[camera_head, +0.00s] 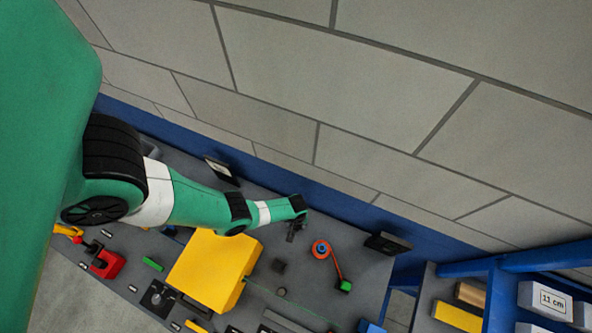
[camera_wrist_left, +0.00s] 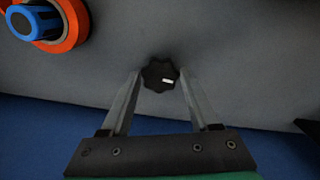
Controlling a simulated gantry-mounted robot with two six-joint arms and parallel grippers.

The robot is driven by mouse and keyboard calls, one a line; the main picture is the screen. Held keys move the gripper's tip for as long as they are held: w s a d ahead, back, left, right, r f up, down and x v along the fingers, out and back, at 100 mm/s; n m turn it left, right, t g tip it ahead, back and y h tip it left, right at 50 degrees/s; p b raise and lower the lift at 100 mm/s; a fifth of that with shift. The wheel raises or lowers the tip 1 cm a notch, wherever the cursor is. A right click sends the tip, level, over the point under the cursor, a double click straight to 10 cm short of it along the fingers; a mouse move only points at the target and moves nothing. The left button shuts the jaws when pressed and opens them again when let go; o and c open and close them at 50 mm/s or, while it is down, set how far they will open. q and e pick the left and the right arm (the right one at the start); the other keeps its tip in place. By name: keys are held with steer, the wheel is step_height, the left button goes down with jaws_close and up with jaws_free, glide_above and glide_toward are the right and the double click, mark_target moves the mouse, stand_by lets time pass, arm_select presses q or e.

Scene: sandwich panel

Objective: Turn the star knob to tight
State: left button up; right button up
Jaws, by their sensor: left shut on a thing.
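The star knob (camera_wrist_left: 158,75) is black with a lobed rim and a short white mark on its face, which points to the right in the left wrist view. My left gripper (camera_wrist_left: 160,82) has its two fingers on either side of the knob, shut on it. In the head view my left gripper (camera_head: 296,228) is small and reaches down to the grey panel (camera_head: 330,230) near its far edge. The knob cannot be made out there. My right gripper is in neither view.
An orange ring with a blue centre (camera_head: 321,249) sits close to the right of the left gripper, with an orange arm leading to a green block (camera_head: 345,286). A big yellow block (camera_head: 212,268) stands nearer. A blue shelf (camera_head: 490,290) holds boxes at the right.

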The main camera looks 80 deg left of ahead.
arm_select(q)
steer(key=m, duration=0.8)
steer(key=shift+m, duration=0.4)
steer(key=m, duration=0.4)
steer(key=shift+b, duration=0.3)
steer(key=shift+m, duration=1.9)
steer(key=o, duration=1.4)
steer(key=shift+c, duration=0.2)
